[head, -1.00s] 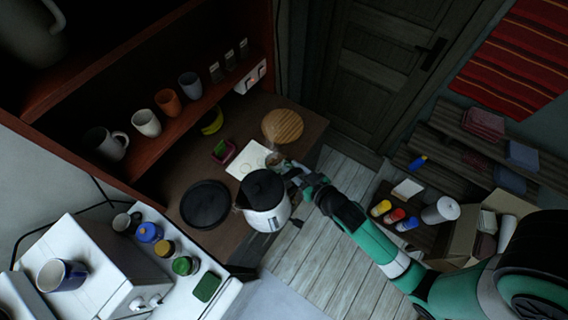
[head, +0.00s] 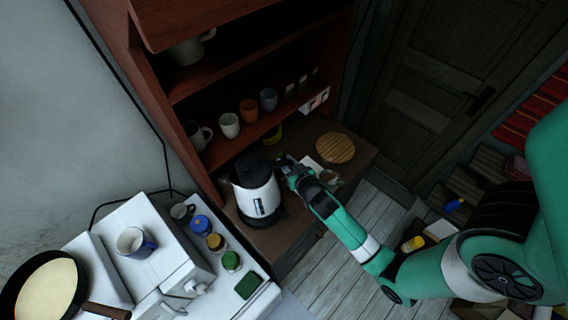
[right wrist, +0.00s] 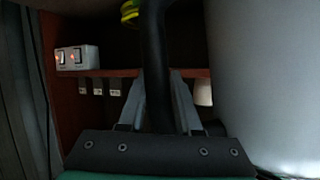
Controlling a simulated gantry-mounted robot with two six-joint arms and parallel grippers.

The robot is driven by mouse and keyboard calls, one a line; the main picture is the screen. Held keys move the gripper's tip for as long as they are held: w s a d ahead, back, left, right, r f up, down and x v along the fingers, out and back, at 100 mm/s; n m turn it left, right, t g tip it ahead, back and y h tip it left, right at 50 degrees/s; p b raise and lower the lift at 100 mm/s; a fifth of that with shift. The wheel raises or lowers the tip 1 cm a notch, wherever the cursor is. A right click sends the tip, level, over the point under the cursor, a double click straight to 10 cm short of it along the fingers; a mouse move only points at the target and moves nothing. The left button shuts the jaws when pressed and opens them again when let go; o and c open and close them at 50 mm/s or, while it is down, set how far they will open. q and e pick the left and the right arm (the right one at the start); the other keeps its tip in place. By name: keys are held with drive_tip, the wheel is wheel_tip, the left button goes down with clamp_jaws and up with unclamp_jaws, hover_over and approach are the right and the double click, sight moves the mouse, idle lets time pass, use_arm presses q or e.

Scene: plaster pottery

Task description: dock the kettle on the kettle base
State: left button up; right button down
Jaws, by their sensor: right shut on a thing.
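The white kettle (head: 259,199) with a black lid is upright over the dark counter in the head view. My right gripper (head: 286,170) is shut on its black handle. In the right wrist view, the handle (right wrist: 154,60) stands between the fingers (right wrist: 160,105), and the pale kettle body (right wrist: 265,80) fills the right side. A dark rim of the round black kettle base (head: 280,216) shows below the kettle; most of it is hidden. I cannot tell whether the kettle rests on the base or hangs just above it. My left gripper is not in view.
A wooden shelf (head: 245,145) with several cups stands behind the counter. A round wooden board (head: 335,148) lies to the right. A white unit with several jars (head: 215,242) and a mug (head: 135,242) is at the left front, beside a pan (head: 45,290).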

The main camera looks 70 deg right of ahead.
drive_tip(key=shift+w+f+b, duration=0.1)
drive_tip(key=shift+f+b, duration=2.25)
drive_tip(key=shift+f, duration=0.25)
drive_tip(key=shift+w+a, duration=0.15)
drive_tip(key=shift+f+b, duration=0.6)
drive_tip(key=shift+b, duration=0.2)
